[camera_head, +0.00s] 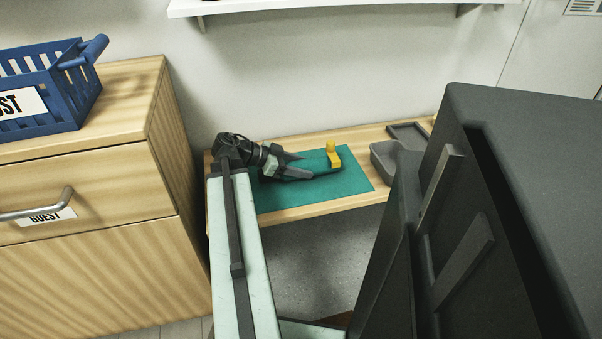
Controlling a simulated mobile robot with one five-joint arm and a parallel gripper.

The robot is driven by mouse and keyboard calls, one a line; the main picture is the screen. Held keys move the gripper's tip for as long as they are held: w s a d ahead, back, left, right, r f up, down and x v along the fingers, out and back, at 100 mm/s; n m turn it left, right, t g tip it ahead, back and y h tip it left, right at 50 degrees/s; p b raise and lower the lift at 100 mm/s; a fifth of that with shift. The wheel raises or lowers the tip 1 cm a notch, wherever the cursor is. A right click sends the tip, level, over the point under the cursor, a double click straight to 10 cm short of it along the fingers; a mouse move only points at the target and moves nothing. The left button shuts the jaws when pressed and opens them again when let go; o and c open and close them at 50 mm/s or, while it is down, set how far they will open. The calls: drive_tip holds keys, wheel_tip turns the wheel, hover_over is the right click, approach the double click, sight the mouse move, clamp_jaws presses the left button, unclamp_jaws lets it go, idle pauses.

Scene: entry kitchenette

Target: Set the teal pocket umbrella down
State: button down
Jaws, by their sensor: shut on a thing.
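My gripper (302,166) reaches over the teal mat (345,186) on the low wooden bench, its dark fingers pointing right. It is shut on the teal pocket umbrella (326,167), a short dark teal shape at the fingertips that blends with the mat. The fingers hide part of the umbrella. It is low over the mat; I cannot tell whether it touches it. A small yellow thing (333,154) stands right at the umbrella's far end; I cannot tell whether they touch.
Grey trays (386,160) sit on the bench to the right of the mat. A wooden drawer cabinet (90,215) with a blue basket (75,95) stands at left. A white shelf (330,6) hangs above. The mat's front right is clear.

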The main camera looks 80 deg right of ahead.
sight(291, 163)
drive_tip(key=shift+f, duration=0.25)
drive_tip(key=c, duration=0.6)
unclamp_jaws()
drive_tip(key=shift+r, duration=0.1)
drive_tip(key=shift+r, duration=0.15)
drive_tip(key=p+v, duration=0.4)
drive_tip(key=v, duration=0.3)
drive_tip(key=shift+d, duration=0.1)
drive_tip(key=shift+w+r, duration=0.15)
drive_tip(key=shift+w, duration=0.15)
